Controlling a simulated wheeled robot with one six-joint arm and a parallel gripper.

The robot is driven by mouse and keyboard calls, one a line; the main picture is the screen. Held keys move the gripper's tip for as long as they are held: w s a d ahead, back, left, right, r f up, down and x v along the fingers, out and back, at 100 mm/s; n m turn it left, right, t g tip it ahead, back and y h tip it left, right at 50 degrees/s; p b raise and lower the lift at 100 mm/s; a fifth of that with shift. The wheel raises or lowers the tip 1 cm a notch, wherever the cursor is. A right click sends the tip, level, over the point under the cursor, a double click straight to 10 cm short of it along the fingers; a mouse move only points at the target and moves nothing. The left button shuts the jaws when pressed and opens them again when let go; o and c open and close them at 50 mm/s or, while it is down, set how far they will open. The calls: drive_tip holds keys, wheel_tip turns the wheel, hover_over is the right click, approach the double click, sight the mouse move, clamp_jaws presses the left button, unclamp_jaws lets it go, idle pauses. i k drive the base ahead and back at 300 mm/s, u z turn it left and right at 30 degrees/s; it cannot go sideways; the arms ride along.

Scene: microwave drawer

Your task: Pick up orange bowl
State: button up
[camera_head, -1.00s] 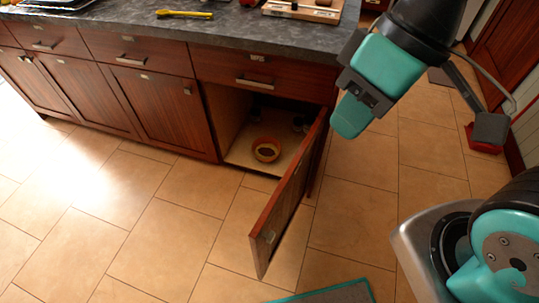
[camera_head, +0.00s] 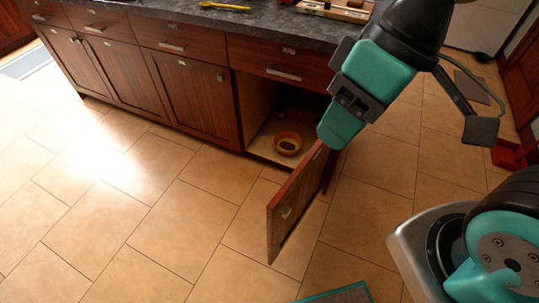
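The orange bowl (camera_head: 288,143) sits upright on the floor of an open lower cabinet (camera_head: 262,150), near its front edge. Its inside looks dark. The cabinet door (camera_head: 296,203) stands swung out toward me, to the right of the opening. My arm with teal and black parts is at the upper right, high in front of the cabinet's right side. Its end lies above and to the right of the bowl in the picture, apart from it.
The grey countertop (camera_head: 270,25) above the cabinets holds a yellow tool (camera_head: 225,7) and a wooden board (camera_head: 335,11). The tiled floor (camera_head: 150,215) in front and to the left is clear. A teal-edged mat (camera_head: 340,294) lies at the bottom. A red object (camera_head: 510,154) is at the far right.

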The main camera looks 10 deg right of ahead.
sight(285, 143)
drive_tip(key=k, duration=0.25)
drive_tip(key=u, duration=1.5)
drive_tip(key=i, duration=2.25)
drive_tip(key=z, duration=1.5)
drive_tip(key=i, duration=0.85)
drive_tip(key=z, duration=0.85)
